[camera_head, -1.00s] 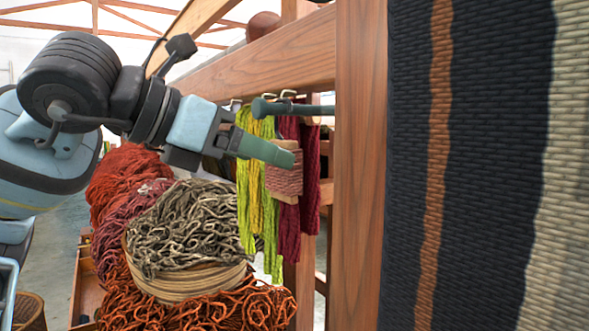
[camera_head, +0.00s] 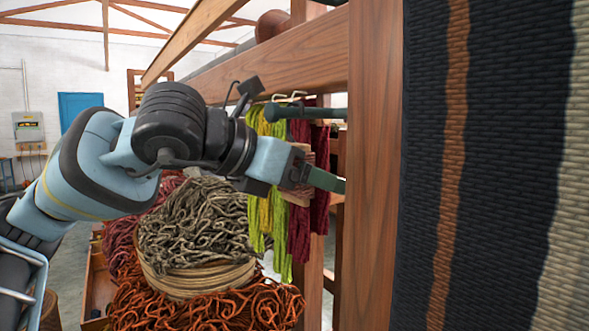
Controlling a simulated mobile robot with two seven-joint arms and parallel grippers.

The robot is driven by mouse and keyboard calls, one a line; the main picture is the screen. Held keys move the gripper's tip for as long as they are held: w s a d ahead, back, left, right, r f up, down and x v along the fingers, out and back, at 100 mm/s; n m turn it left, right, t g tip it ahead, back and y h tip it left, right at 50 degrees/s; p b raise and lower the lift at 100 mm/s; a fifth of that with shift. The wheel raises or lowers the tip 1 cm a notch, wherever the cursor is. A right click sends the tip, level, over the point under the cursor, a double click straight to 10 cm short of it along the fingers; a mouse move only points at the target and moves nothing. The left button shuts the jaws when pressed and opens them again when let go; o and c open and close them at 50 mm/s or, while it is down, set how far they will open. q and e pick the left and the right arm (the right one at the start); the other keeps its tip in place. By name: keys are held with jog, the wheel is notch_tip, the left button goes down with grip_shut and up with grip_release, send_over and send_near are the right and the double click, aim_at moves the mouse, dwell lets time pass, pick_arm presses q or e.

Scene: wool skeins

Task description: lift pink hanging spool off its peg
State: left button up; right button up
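The pink hanging spool (camera_head: 297,200) is mostly hidden behind my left gripper. Its pale wooden lower edge shows below the gripper, in front of dark red skeins. My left gripper (camera_head: 328,181) reaches across the spool from the left, and its green finger points right towards the wooden post. It is seen side-on, so I cannot tell whether its fingers are open or shut, or whether they touch the spool. The spool's peg is hidden. A dark rod with a rounded end (camera_head: 305,112) juts out above the gripper. My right gripper is not in view.
Yellow-green skeins (camera_head: 257,215) and dark red skeins (camera_head: 319,212) hang close around the gripper. The wooden post (camera_head: 372,230) and striped cloth (camera_head: 480,180) stand right. A basket (camera_head: 195,280) of grey wool stands below, by orange-brown wool (camera_head: 215,308).

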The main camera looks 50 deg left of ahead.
pick_arm(q)
jog(key=c, duration=1.1)
